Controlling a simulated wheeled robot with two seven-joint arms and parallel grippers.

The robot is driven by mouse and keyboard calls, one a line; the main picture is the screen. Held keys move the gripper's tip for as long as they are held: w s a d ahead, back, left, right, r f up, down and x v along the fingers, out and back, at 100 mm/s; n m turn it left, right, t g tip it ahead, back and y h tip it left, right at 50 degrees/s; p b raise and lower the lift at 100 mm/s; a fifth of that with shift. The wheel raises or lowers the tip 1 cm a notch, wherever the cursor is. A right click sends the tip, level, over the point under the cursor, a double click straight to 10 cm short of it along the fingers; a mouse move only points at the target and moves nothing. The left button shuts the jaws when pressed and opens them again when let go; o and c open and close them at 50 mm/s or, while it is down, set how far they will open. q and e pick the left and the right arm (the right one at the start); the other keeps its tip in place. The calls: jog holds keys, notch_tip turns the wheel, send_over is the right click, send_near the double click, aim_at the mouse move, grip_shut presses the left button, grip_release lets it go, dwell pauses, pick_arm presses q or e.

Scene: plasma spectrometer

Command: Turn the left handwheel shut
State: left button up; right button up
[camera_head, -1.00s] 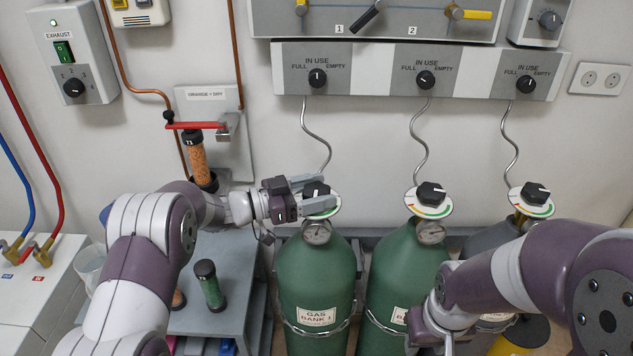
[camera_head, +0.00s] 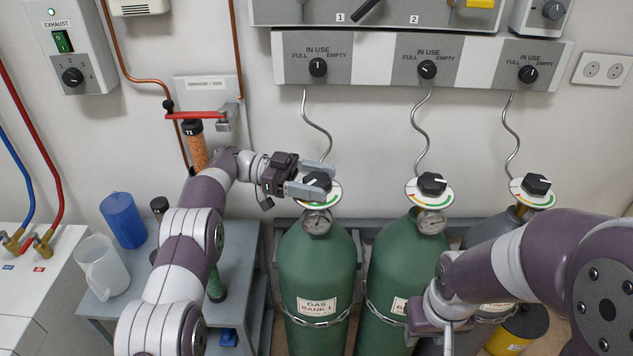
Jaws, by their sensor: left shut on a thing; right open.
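The left handwheel (camera_head: 316,180) is a black knob above a white disc with a coloured arc, on top of the green cylinder (camera_head: 315,265) labelled gas bank 1. My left gripper (camera_head: 318,181) reaches in from the left, and its grey fingers are shut on this knob, one on the far side and one on the near side. The fingers hide part of the knob and disc. My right gripper (camera_head: 437,338) is low, in front of the middle cylinder, pointing down. It is open, with its tips partly out of sight.
The middle handwheel (camera_head: 432,184) and right handwheel (camera_head: 536,184) stand on their own cylinders. Three in-use knobs sit on the panel (camera_head: 380,60) above, with bent pipes below. A blue jug (camera_head: 123,220) and a clear jug (camera_head: 101,265) stand at the left.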

aim_at(322, 181)
pick_arm(q)
jog(key=shift+r, duration=0.15)
jog(key=o, duration=1)
jog(key=shift+d, duration=0.1)
jog(key=shift+c, duration=0.2)
jog(key=shift+g, duration=0.3)
jog(key=r, duration=0.3)
jog(key=d+r, duration=0.1)
jog(key=shift+s+r, duration=0.3)
jog(key=shift+r, duration=0.1)
jog(key=s+d+r, duration=0.5)
jog(key=d+r, duration=0.1)
jog(key=d, duration=0.3)
jog(key=shift+s, duration=0.25)
jog(key=shift+r, duration=0.1)
